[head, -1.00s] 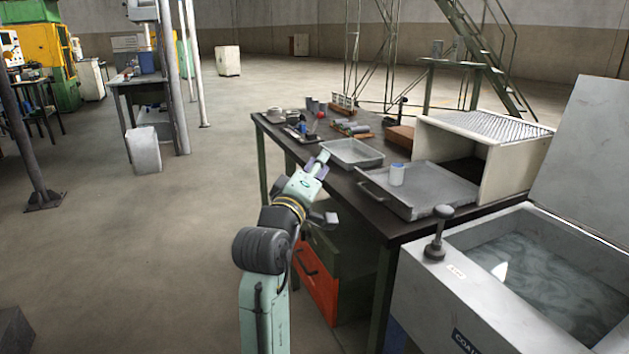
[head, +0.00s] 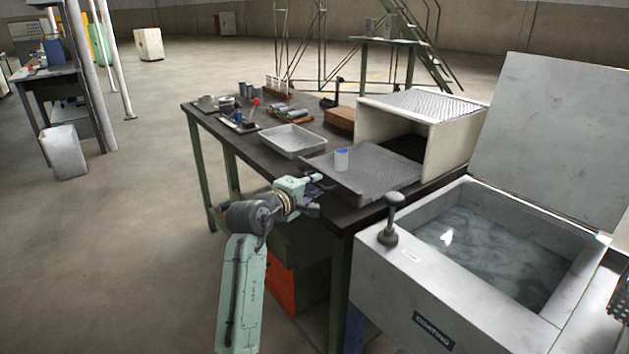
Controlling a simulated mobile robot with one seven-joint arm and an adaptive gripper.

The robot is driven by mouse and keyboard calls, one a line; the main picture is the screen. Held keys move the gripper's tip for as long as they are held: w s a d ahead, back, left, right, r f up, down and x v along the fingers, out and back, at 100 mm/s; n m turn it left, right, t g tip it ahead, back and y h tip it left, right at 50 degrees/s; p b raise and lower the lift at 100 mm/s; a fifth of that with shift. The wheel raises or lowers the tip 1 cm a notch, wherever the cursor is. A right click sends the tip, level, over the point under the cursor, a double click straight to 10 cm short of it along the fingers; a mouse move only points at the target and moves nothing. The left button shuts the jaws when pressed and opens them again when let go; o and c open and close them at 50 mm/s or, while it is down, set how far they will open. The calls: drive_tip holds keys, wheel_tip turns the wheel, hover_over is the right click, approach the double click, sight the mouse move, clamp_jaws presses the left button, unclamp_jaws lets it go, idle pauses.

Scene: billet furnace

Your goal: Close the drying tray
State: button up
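The drying tray (head: 372,174) is a flat grey tray standing out of a cream open-fronted cabinet (head: 437,140) on the dark workbench. The inside of the cabinet is dark.
A shallow pale tray (head: 292,141) lies left of the drying tray. Small parts and racks (head: 243,120) sit farther back on the bench (head: 216,138). A coating tank (head: 470,250) with raised lid and a knobbed lever (head: 389,220) stands at the right.

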drive_tip(key=shift+w+d+f, duration=0.1)
drive_tip(key=shift+w+d, duration=0.2)
drive_tip(key=shift+w, duration=0.3)
drive_tip(key=shift+c, duration=0.5)
clamp_jaws()
